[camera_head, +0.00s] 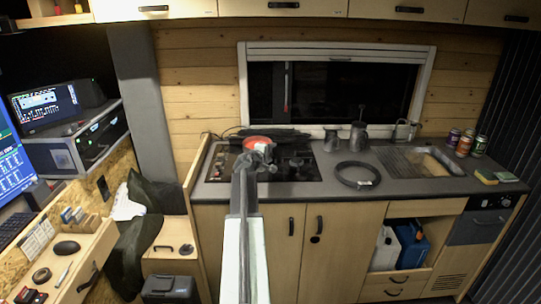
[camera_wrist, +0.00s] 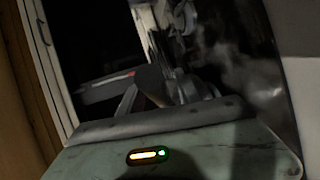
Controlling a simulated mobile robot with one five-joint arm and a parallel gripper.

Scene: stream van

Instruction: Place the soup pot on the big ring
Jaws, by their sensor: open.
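In the head view, my gripper (camera_head: 262,157) is at the end of my outstretched arm, over the middle of the black hob (camera_head: 222,173). It is open. Just behind it is a round thing with an orange-red top (camera_head: 257,142), which looks like the soup pot. The gripper partly hides it, and I cannot tell whether they touch. What lies under the pot is hidden, and I cannot make out the big ring. The wrist view is dark and shows neither the pot nor the ring clearly.
Dark vessels (camera_head: 358,136) stand right of the hob. The window (camera_head: 335,93) is behind. Open worktop lies around the hoop.

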